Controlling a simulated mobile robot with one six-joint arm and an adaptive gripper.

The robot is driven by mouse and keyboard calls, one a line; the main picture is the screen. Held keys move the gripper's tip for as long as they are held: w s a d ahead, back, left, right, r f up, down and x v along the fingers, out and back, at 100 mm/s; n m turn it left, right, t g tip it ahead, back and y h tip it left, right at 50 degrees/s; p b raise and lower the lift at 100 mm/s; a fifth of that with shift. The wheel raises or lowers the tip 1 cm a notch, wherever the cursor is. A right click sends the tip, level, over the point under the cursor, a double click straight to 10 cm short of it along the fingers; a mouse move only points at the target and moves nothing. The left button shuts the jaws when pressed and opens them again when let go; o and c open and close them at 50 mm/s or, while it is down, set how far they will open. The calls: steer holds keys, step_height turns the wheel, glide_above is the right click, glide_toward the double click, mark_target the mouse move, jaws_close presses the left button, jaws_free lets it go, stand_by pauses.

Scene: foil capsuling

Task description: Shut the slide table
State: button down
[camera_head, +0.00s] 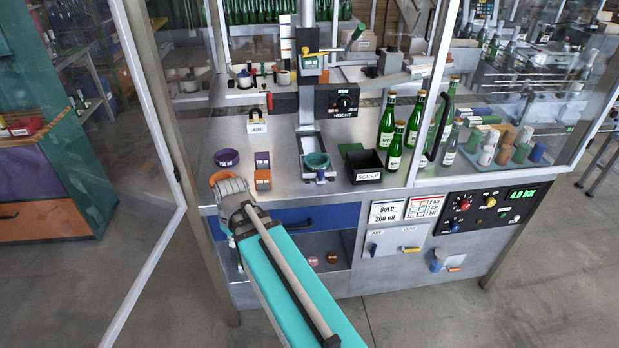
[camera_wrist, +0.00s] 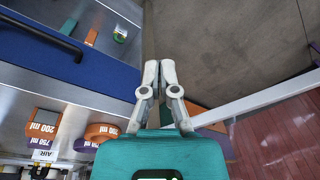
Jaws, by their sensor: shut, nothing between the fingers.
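The slide table (camera_head: 309,140) appears to be the narrow metal plate at the foot of the column, in the middle of the bench in the head view. A teal round cup (camera_head: 317,160) sits at its front end, near the bench's front edge. I cannot tell from here how far the plate is out. My gripper (camera_head: 228,187) is at the bench's front left, well left of the slide table and not touching it. In the wrist view my gripper (camera_wrist: 161,72) has its fingers together with nothing between them. I cannot make out the slide table there.
A blue drawer front (camera_head: 318,217) with a dark handle is below the bench edge. Orange and purple size pieces (camera_head: 263,180) lie between my gripper and the slide table. A black SCRAP bin (camera_head: 364,166) and green bottles (camera_head: 394,150) stand to the right. An open clear door (camera_head: 150,110) is at left.

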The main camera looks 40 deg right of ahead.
mark_target(306, 180)
steer(key=w+d+r+n+t, duration=0.1)
steer(key=d+n+t, duration=0.2)
steer(key=d, duration=1.5)
steer(key=w+d+r+n+t, duration=0.2)
steer(key=d+n, duration=0.3)
steer(key=d, duration=1.4)
steer(key=shift+w+r+t, duration=0.2)
steer(key=shift+w+t, duration=0.1)
steer(key=shift+t, duration=0.4)
steer(key=shift+w+f, duration=0.1)
steer(key=b+x, duration=0.8)
steer(key=x, duration=0.2)
steer(key=shift+w+d, duration=0.55)
steer(key=shift+w, duration=0.25)
steer(key=shift+w+d, duration=0.55)
steer(key=shift+w, duration=0.3)
